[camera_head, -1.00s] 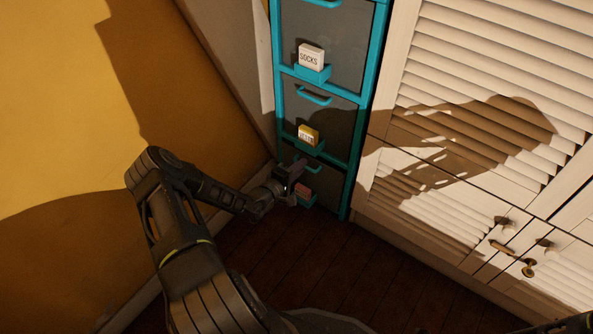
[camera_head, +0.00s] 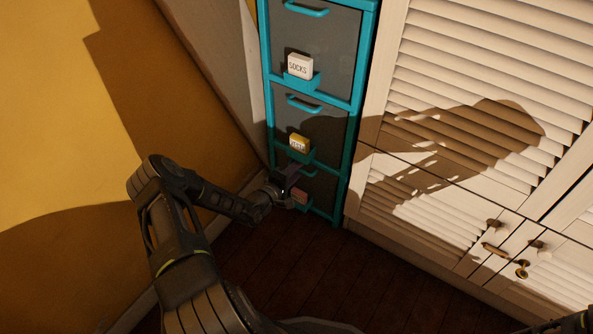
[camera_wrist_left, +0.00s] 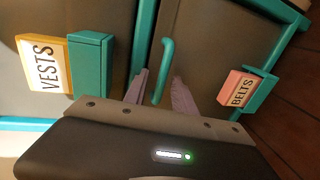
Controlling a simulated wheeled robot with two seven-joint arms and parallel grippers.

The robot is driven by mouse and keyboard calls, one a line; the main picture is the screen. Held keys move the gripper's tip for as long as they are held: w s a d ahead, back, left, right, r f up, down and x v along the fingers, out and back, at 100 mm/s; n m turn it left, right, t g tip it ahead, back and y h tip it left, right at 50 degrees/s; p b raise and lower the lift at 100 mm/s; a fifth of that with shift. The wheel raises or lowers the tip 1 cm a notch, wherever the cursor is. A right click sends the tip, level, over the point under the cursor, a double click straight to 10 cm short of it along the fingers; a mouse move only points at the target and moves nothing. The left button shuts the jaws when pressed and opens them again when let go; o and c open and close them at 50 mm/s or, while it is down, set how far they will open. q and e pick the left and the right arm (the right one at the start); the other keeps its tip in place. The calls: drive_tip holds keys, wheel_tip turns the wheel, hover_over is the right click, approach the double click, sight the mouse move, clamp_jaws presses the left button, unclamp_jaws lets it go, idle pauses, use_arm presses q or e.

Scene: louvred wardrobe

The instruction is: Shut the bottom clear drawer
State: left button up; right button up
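The bottom clear drawer (camera_head: 318,190) is the lowest in a narrow teal-framed unit, with a pink BELTS label (camera_wrist_left: 240,90) and a teal handle (camera_wrist_left: 165,68). My left gripper (camera_head: 291,183) is in front of it and hides part of its front in the head view. In the left wrist view its two fingers (camera_wrist_left: 160,93) stand apart, one on each side of the handle; I cannot tell whether they touch it. How far out the drawer stands is hard to tell in the shade. My right gripper does not show; only a dark piece is at the lower right corner.
Above are the drawers with the VESTS label (camera_head: 299,143) and the SOCKS label (camera_head: 299,67). A white louvred wardrobe (camera_head: 470,120) with brass knobs stands right of the unit. A yellow wall (camera_head: 50,120) is at the left. The dark wood floor (camera_head: 310,270) is clear.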

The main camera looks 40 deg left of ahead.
use_arm(q)
drive_tip(key=p+v, duration=0.3)
drive_tip(key=v, duration=0.4)
drive_tip(key=shift+s, duration=0.35)
